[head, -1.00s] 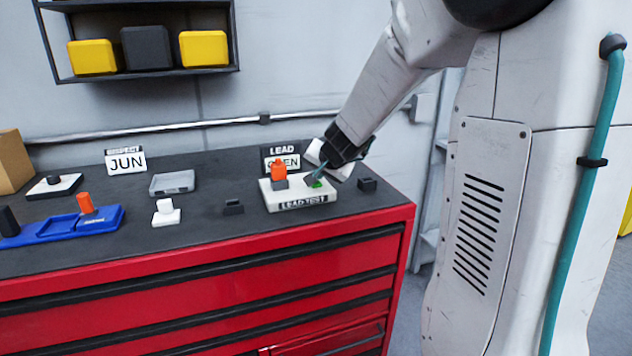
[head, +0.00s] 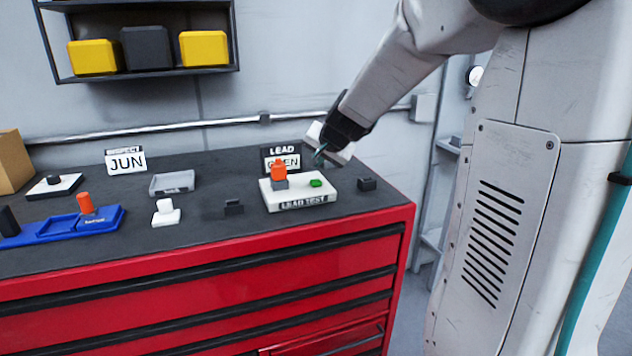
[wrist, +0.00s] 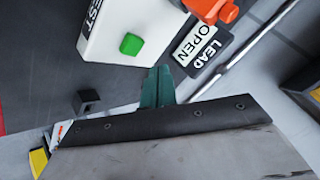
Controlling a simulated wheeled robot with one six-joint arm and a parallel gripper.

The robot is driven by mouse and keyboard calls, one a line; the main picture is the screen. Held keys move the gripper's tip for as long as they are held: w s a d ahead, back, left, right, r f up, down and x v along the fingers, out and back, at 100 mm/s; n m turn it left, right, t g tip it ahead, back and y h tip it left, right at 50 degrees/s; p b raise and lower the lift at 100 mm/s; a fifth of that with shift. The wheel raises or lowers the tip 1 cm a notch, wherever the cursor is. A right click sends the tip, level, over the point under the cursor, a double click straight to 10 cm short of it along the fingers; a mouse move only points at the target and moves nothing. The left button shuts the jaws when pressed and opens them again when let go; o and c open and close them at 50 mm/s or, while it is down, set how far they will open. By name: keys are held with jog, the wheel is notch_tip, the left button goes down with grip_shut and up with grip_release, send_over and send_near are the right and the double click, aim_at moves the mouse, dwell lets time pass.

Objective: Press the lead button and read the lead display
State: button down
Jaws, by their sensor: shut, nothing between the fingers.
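The white lead test block (head: 300,203) sits near the right end of the bench top. The green lead button (head: 316,183) is on its right part, uncovered, and shows in the wrist view (wrist: 131,44). An orange piece on a grey base (head: 279,172) stands on the block's left part. The lead display (head: 281,159) stands behind the block; in the wrist view (wrist: 201,46) it reads OPEN. My gripper (head: 319,158) is above and behind the button, apart from it. Its teal fingers (wrist: 157,87) are shut and empty.
A small black block (head: 367,184) stands right of the test block, near the bench edge. Left are a black clip (head: 233,207), a white knob piece (head: 165,212), a grey tray (head: 172,183), a blue tray (head: 60,228) and a display reading JUN (head: 126,162).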

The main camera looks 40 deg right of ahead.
jog(key=shift+r, duration=1.35)
jog(key=s+a+f, duration=0.1)
jog(key=s+a+f+n+g+y, duration=0.1)
jog(key=s, duration=0.1)
jog(key=s+a+f+g, duration=0.1)
jog(key=f, duration=0.1)
jog(key=shift+s+a+n+y, duration=0.3)
jog(key=shift+s+n+y, duration=0.05)
jog(key=shift+n+y, duration=0.05)
jog(key=s+a+n+g, duration=0.2)
jog(key=s+a, duration=0.3)
jog(key=s, duration=0.4)
jog(key=s+a+n+g, duration=0.2)
jog(key=s+a+n, duration=0.2)
jog(key=s, duration=0.6)
jog(key=s+a+n+g, duration=0.1)
jog(key=s+a+n, duration=0.2)
jog(key=s+a, duration=0.3)
jog(key=shift+s+g, duration=0.4)
jog(key=shift+s, duration=1.7)
jog(key=shift+r, duration=0.1)
